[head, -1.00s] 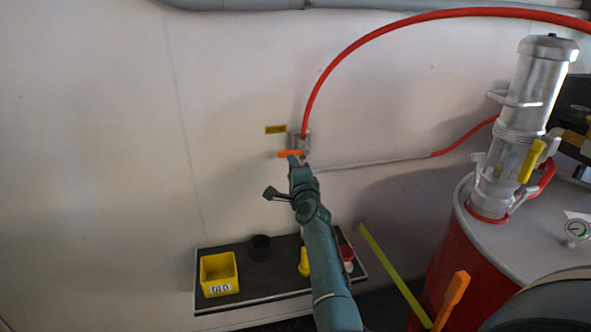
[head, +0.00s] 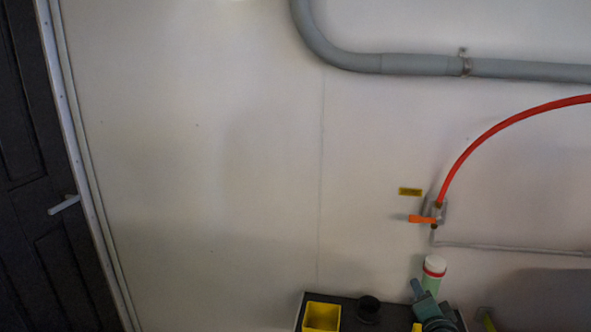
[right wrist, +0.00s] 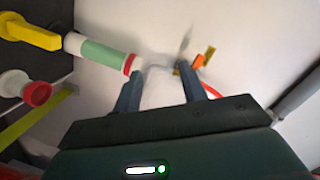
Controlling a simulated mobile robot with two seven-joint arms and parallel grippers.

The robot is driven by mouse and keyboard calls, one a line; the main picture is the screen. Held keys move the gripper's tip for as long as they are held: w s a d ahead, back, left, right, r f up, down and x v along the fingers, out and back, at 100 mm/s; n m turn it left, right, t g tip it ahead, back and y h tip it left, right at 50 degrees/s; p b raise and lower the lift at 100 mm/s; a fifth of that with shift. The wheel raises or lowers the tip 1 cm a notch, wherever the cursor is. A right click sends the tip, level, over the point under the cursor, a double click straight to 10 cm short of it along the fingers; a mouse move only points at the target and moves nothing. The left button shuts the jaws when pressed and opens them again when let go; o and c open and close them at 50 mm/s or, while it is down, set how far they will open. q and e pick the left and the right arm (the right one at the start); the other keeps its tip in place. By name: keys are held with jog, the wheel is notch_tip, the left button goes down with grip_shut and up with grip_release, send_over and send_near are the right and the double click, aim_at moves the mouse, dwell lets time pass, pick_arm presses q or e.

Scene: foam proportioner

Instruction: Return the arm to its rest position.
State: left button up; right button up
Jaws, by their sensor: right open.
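My right gripper (head: 424,296) shows at the lower right of the head view, in front of the shelf and below the wall valve. In the right wrist view its two fingers (right wrist: 160,88) are apart, with nothing held between them. The valve's orange handle (head: 422,219) lies roughly level, pointing left; the gripper is apart from it. An orange piece (right wrist: 199,62) also shows beyond the fingers in the wrist view. My left gripper is not in view.
A green and white cylinder (head: 432,277) stands close by the gripper. The shelf holds a yellow bin (head: 322,316) and a black cup (head: 368,308). A red hose (head: 487,134) rises from the valve. The wall at left is clear up to a dark door (head: 35,190).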

jog(key=s+a+f+n+g+y, duration=0.2)
jog(key=s+a+f+n, duration=0.2)
jog(key=s, duration=0.6)
jog(key=s+a+f+n+g+y, duration=0.1)
jog(key=s+a+f+n, duration=0.3)
jog(key=s, duration=0.7)
jog(key=s+a+f+n+g+y, duration=0.2)
jog(key=s+a+f+n, duration=0.1)
jog(key=s+a+n, duration=0.4)
jog(key=s+a, duration=0.2)
jog(key=s, duration=0.1)
jog(key=shift+s+f+n+g+y, duration=0.15)
jog(key=shift+f+n+g+y, duration=0.15)
jog(key=shift+f+n, duration=0.1)
jog(key=shift+c, duration=0.4)
jog(key=shift+d, duration=0.15)
jog(key=shift+c, duration=0.2)
